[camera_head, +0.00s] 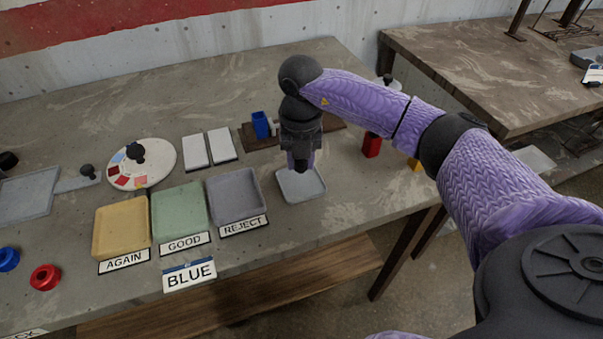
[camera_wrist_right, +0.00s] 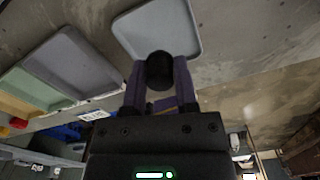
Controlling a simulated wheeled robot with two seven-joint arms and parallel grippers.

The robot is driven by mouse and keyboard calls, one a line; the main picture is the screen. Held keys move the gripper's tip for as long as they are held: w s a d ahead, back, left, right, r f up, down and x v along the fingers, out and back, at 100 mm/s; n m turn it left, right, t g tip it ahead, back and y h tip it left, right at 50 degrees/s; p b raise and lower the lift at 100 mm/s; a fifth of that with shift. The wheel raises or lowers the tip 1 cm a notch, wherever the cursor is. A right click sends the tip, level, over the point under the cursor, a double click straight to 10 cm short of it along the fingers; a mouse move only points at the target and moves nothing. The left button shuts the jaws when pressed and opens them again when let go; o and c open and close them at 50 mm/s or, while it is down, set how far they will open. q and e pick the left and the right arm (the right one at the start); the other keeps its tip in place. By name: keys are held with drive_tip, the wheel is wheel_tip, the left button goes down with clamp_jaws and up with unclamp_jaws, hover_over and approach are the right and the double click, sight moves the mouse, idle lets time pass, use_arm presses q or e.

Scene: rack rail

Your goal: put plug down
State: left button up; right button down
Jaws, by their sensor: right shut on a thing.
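My right gripper (camera_head: 299,158) points down over a small pale grey tray (camera_head: 312,190) near the table's front edge. In the right wrist view my right gripper (camera_wrist_right: 160,85) has its two purple fingers closed on the plug (camera_wrist_right: 160,68), of which a dark round end shows. The rest of the plug is hidden by the fingers and the gripper body. The pale tray also shows in the right wrist view (camera_wrist_right: 185,30), beyond the plug. I cannot tell whether the plug touches the tray. My left gripper is not in view.
Left of the pale tray are the reject tray (camera_head: 236,196), good tray (camera_head: 180,211) and again tray (camera_head: 122,228), all looking empty. A blue block (camera_head: 261,125) stands behind my gripper, and a red block (camera_head: 372,145) stands to its right. A round dial board (camera_head: 158,160) lies farther left.

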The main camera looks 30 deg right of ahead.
sight(301, 172)
wheel_tip(301, 172, down, 3)
drive_tip(key=shift+f+b, duration=0.2)
drive_tip(key=shift+b, duration=0.15)
drive_tip(key=c, duration=0.8)
unclamp_jaws()
drive_tip(key=shift+f, duration=0.1)
drive_tip(key=o, duration=0.4)
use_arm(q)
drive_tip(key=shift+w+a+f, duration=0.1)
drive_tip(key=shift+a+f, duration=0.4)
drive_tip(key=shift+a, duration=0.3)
use_arm(e)
wheel_tip(301, 172, up, 12)
drive_tip(key=p, duration=0.3)
drive_tip(key=shift+r+p, duration=0.2)
drive_tip(key=shift+p, duration=0.1)
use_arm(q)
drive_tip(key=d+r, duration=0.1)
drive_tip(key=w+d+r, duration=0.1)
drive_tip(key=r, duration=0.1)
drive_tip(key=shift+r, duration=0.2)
